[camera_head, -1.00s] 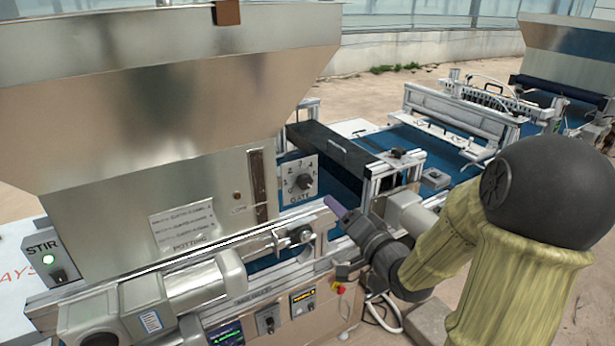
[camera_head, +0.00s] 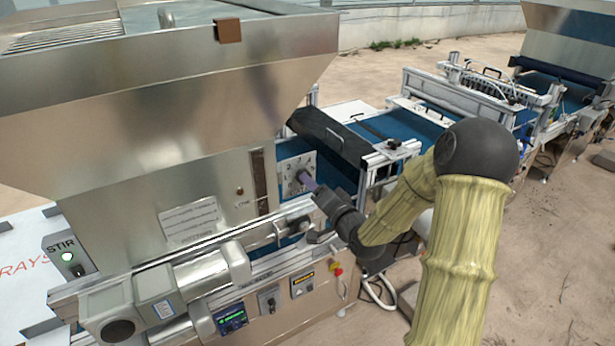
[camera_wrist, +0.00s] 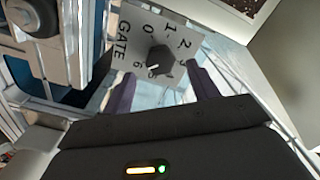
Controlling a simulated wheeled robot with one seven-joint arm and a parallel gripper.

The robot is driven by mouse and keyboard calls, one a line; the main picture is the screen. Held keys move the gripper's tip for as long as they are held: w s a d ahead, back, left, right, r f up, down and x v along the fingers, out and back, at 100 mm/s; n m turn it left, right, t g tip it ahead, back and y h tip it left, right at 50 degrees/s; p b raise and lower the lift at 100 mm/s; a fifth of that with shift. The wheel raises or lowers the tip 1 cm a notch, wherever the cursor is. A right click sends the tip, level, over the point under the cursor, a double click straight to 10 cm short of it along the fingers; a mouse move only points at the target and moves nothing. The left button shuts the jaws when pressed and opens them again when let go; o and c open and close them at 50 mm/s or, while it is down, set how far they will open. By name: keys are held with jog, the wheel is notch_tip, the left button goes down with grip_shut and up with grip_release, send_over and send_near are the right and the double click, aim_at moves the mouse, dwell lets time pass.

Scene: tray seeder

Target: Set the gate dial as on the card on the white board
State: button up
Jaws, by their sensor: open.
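The gate dial is a dark knob (camera_wrist: 160,60) on a white plate (camera_wrist: 118,68) marked GATE with numerals around it. The plate also shows in the head view (camera_head: 284,172) on the machine's side. In the wrist view the knob's white mark points roughly toward the 6, but I cannot read it exactly. My gripper (camera_wrist: 161,72) is open, its two purple fingers either side of the knob in the picture. I cannot tell whether they touch it. In the head view my gripper (camera_head: 308,182) covers part of the dial. No setting card is readable.
A metal hopper (camera_head: 180,85) rises left of the dial. A rail (camera_head: 215,243) and a grey motor (camera_head: 205,283) lie below it. A dark cover (camera_head: 325,132) and blue conveyor (camera_head: 405,125) stand to the right. A STIR switch (camera_head: 77,268) is at the far left.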

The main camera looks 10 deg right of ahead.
jog(key=shift+p+x, duration=0.4)
jog(key=shift+x, duration=1.55)
jog(key=c, duration=1)
